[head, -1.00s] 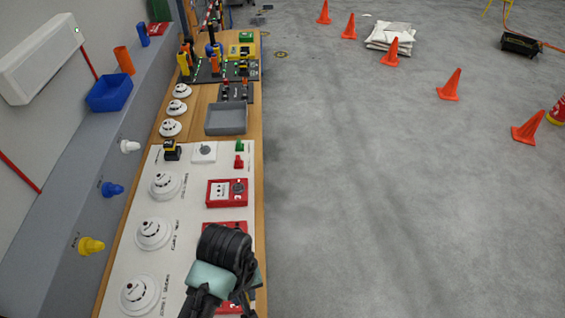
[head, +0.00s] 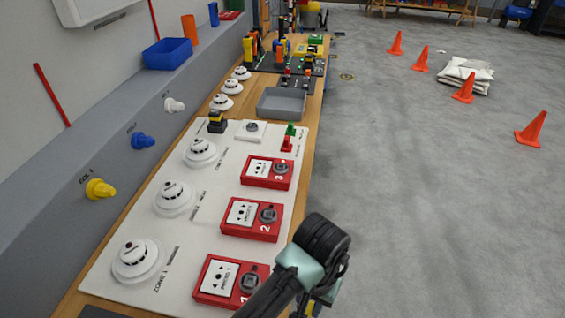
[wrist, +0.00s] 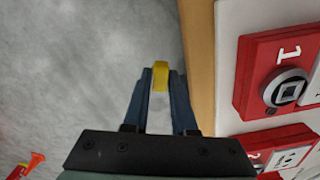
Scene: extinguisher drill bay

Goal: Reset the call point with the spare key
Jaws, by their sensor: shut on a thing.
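Three red call points lie on the white board: number 1 (head: 230,281) nearest, number 2 (head: 250,218), and number 3 (head: 267,172) farthest. Each has a white plate with a dot and arrows beside a round grey dial. In the wrist view, call point 1 (wrist: 285,75) is to the right of my gripper, its dial showing a dark square socket. Call point 2 (wrist: 285,155) is partly cut off there. My gripper (wrist: 160,90) is shut on a small yellow piece (wrist: 160,74), perhaps the spare key; its shape is mostly hidden. It hangs past the bench's right edge, apart from the call points.
White detectors (head: 138,260) line the board's left side. A grey tray (head: 282,103) and small red and green pieces (head: 288,142) lie farther along the bench. Open floor (head: 430,220) is on the right, with orange cones (head: 531,130) beyond.

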